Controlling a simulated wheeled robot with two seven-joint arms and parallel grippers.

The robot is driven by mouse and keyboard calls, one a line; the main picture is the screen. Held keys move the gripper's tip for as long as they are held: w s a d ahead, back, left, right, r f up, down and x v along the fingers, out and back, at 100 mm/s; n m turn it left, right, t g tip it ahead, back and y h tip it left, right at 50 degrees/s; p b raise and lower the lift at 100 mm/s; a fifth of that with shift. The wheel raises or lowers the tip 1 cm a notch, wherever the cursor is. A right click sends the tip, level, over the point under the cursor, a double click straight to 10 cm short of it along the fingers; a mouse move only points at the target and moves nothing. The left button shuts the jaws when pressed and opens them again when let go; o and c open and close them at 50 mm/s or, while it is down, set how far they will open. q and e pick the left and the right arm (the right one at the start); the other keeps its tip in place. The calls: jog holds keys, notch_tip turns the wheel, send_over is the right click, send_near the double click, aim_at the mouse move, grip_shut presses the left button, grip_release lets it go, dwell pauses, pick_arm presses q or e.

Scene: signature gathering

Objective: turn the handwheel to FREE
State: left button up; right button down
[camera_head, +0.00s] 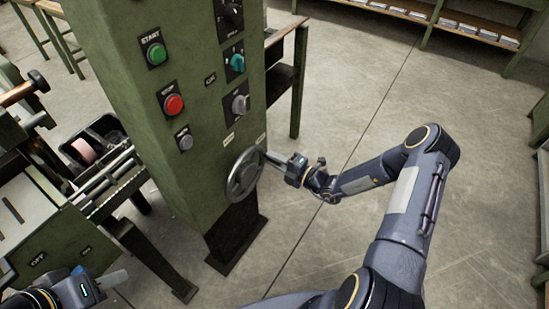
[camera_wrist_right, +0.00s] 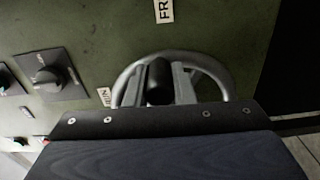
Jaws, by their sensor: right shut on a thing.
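The handwheel (camera_head: 245,174) is a grey metal wheel low on the front of the green cabinet. In the right wrist view its rim (camera_wrist_right: 207,66) arcs behind my fingers. My right gripper (camera_head: 270,158) is at the wheel's right upper side. In the right wrist view, my right gripper (camera_wrist_right: 158,84) is shut on the wheel's dark knob, one finger on each side. A label beginning "FR" (camera_wrist_right: 164,11) is above the wheel and another label (camera_wrist_right: 105,96) is at its left. My left gripper (camera_head: 112,280) is at the lower left, away from the wheel; its finger gap is unclear.
The green cabinet (camera_head: 120,95) carries a green START button (camera_head: 156,54), a red button (camera_head: 173,104) and several rotary switches. A machine bed with rollers (camera_head: 100,180) stands at the left. Open floor (camera_head: 350,90) lies to the right.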

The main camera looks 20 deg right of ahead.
jog(key=shift+d+f, duration=0.1)
jog(key=shift+f, duration=0.65)
jog(key=c, duration=1.2)
grip_release()
jog(key=shift+c, duration=0.2)
jog(key=v, duration=0.7)
jog(key=shift+s+d, duration=0.15)
jog(key=shift+s, duration=0.2)
